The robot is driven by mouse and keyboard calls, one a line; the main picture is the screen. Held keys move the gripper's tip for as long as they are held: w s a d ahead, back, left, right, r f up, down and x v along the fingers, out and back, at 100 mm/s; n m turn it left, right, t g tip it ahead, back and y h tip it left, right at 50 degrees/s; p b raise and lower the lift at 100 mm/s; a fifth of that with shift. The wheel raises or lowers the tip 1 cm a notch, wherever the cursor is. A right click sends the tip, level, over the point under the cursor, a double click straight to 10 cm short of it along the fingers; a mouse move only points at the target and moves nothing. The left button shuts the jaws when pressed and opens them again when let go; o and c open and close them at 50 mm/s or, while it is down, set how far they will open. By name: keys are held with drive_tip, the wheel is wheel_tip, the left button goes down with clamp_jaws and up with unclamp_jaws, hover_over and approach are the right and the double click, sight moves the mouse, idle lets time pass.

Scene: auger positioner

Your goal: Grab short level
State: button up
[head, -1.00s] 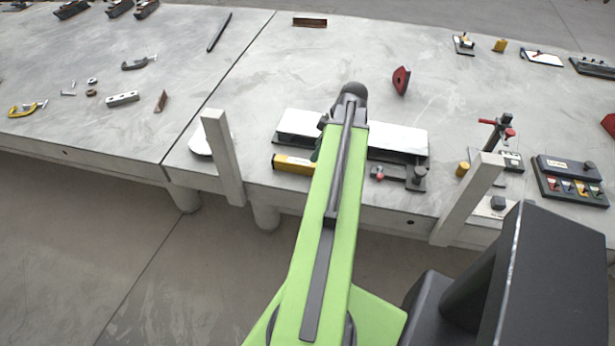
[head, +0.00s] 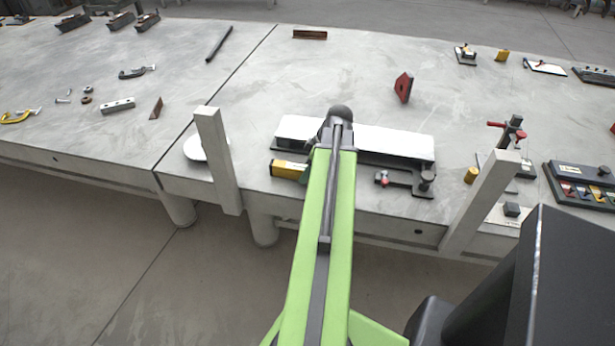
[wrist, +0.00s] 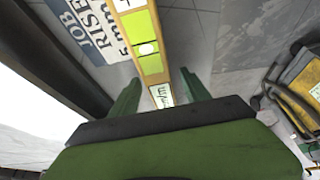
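The short level is a yellow bar with a yellow-green bubble vial (wrist: 147,49), seen end-on in the wrist view. In the head view the yellow level (head: 288,169) lies at the table's front edge, left of my arm, its right end hidden. My gripper (wrist: 158,77) is open, with green fingers on either side of the level's near end. A gap shows between the level and each finger. I cannot tell how far the fingertips are above or around it.
A long white-topped block (head: 390,140) lies just behind the level. A dark clamp-like fixture (head: 410,182) is to its right. Grey upright posts (head: 217,160) stand at the front edge on both sides. A printed card (wrist: 88,28) lies beside the level.

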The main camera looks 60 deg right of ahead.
sight(304, 166)
clamp_jaws()
drive_tip(key=shift+r, duration=0.1)
idle(0.3)
drive_tip(key=r+p, duration=0.3)
drive_tip(key=d+r+p, duration=0.1)
drive_tip(key=r+p, duration=0.1)
drive_tip(key=shift+s+r, duration=0.1)
drive_tip(key=shift+s, duration=0.15)
drive_tip(key=s+d+r+p, duration=0.5)
drive_tip(key=s+d+p, duration=0.1)
drive_tip(key=s+d, duration=0.1)
drive_tip(key=shift+d+r, duration=0.3)
drive_tip(key=shift+d, duration=0.2)
